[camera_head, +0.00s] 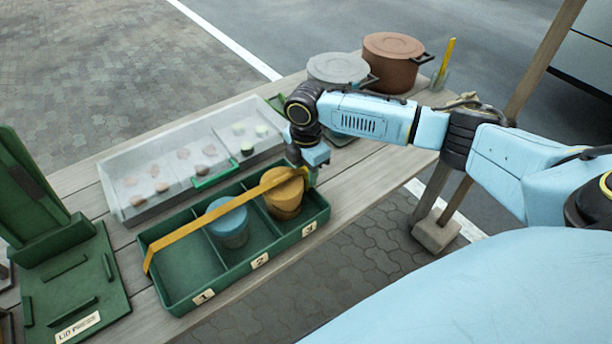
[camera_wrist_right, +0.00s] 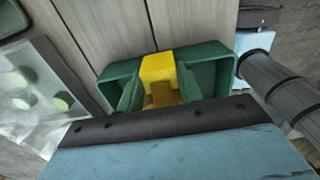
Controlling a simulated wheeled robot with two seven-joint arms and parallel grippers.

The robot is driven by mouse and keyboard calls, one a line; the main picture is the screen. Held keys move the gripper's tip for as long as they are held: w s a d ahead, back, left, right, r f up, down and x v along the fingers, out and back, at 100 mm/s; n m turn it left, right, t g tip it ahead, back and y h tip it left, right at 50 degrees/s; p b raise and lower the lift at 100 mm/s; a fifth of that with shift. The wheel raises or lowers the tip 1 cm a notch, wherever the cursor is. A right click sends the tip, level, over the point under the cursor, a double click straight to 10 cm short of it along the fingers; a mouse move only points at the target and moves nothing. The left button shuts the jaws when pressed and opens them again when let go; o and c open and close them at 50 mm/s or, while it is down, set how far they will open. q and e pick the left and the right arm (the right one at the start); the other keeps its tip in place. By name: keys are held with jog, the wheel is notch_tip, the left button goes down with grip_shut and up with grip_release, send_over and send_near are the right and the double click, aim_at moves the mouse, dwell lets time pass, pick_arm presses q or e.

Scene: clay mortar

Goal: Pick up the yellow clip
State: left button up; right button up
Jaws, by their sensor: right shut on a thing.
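The yellow clip (camera_head: 215,219) shows as a long flat strip running slantwise over the green three-part tray (camera_head: 172,305). One end is at the tray's left wall, the other over the yellow tub (camera_head: 285,203) in compartment 3. My right gripper (camera_head: 304,172) is at that far right end, and it is shut on the clip. In the right wrist view the clip's yellow end (camera_wrist_right: 158,68) stands in front of the gripper's edge, over the tray. My left gripper is not in view.
A blue tub (camera_head: 228,222) sits in compartment 2; compartment 1 is empty. Behind is a clear-lidded box (camera_head: 128,205) with clay pieces. A green lid press (camera_head: 100,285) stands at left. A brown pot (camera_head: 392,62) and a grey pot (camera_head: 338,68) stand at the back right.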

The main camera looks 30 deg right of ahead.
aim_at(306, 172)
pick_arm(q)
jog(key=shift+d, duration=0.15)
